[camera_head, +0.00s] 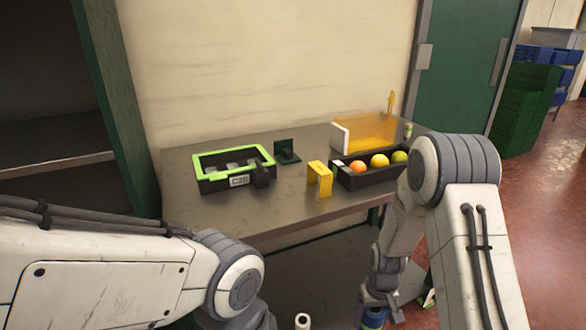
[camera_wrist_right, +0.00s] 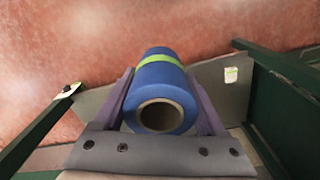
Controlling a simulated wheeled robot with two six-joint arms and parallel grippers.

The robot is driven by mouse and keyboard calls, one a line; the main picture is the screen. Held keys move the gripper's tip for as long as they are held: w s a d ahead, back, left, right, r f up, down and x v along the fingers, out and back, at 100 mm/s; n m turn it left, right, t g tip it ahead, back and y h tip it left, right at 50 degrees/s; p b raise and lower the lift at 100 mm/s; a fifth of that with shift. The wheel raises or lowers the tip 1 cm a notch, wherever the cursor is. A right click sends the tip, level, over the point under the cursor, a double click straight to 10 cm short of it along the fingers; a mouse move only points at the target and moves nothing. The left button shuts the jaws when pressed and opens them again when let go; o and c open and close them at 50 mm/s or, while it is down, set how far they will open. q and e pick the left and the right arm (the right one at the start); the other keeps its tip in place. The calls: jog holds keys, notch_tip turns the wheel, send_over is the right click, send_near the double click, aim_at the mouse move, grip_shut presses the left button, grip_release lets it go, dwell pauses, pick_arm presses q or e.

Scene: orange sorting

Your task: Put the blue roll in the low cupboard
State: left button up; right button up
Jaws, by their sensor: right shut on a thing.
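The blue roll (camera_wrist_right: 160,90) has a lime-green band and a hollow core facing the right wrist camera. My right gripper (camera_wrist_right: 162,105) is shut on it, with one finger on each side. In the head view the blue roll (camera_head: 374,318) shows at the bottom edge, held low in front of the table by my right gripper (camera_head: 380,298). My left arm comes in from the left, and its gripper is out of view. I cannot tell which part is the low cupboard; a dark open cabinet with a shelf (camera_head: 50,165) stands at the far left.
The metal table (camera_head: 290,205) holds a green-rimmed crate (camera_head: 225,185), a yellow bracket (camera_head: 319,180) and a black tray (camera_head: 368,183) with fruit. A white cylinder (camera_head: 302,321) shows at the bottom. Dark green frame bars (camera_wrist_right: 40,125) flank the roll. Red floor is open at right.

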jog(key=s+r+p, duration=0.2)
jog(key=r+p, duration=0.6)
jog(key=r, duration=0.2)
jog(key=s+a+r+p, duration=0.1)
jog(key=r+p, duration=0.7)
jog(key=r, duration=0.2)
jog(key=shift+s+a+r+m, duration=0.25)
jog(key=shift+s+r+m, duration=0.05)
jog(key=shift+s+r, duration=0.1)
jog(key=shift+f, duration=0.1)
